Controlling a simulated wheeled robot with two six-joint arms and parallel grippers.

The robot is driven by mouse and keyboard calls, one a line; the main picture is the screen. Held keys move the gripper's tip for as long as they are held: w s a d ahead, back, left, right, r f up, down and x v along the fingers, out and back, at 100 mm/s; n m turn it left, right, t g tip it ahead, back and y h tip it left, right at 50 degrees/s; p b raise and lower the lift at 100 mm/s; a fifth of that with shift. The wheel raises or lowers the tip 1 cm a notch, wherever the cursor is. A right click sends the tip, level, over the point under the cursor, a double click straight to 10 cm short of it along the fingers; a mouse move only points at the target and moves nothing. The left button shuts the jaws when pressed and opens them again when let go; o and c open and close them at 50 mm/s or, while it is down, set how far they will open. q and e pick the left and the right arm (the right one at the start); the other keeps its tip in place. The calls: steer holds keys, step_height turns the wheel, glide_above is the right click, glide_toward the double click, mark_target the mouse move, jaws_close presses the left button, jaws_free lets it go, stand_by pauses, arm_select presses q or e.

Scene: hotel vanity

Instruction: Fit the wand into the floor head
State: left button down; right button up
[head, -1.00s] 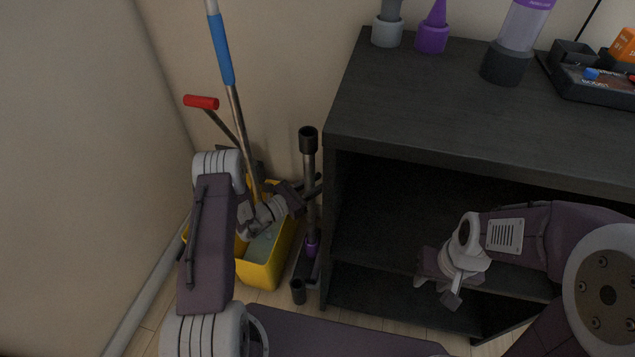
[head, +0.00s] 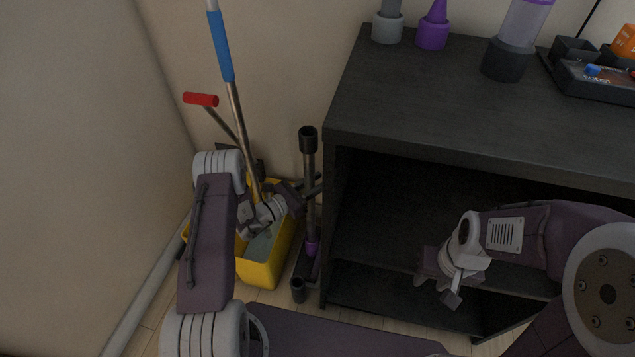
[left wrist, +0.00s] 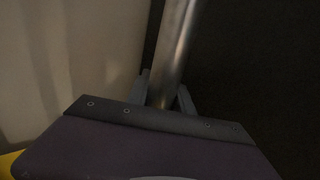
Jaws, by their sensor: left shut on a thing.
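The wand (head: 310,175) is a metal tube with a black upper end, standing about upright beside the cabinet's left side. My left gripper (head: 312,188) is shut around its middle. In the left wrist view the metal tube of the wand (left wrist: 172,55) rises between the fingers of my left gripper (left wrist: 160,92). At its lower end is a purple collar (head: 311,248), by the dark floor head (head: 304,268) on the floor. I cannot tell whether the wand is seated in it. My right gripper (head: 438,284) is empty, its fingers apart, in front of the cabinet's shelves.
A yellow bucket (head: 262,272) with a blue-gripped mop handle (head: 221,47) and a red-gripped handle (head: 201,99) stands left of the wand. The dark cabinet (head: 450,105) is close on the right. Grey and purple attachments and a tray (head: 600,85) are on its top.

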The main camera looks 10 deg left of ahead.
arm_select(q)
steer(key=c, duration=1)
jaws_free()
steer(key=shift+f, duration=0.15)
steer(key=shift+c, duration=0.2)
steer(key=p+v, duration=0.4)
steer(key=v, duration=0.5)
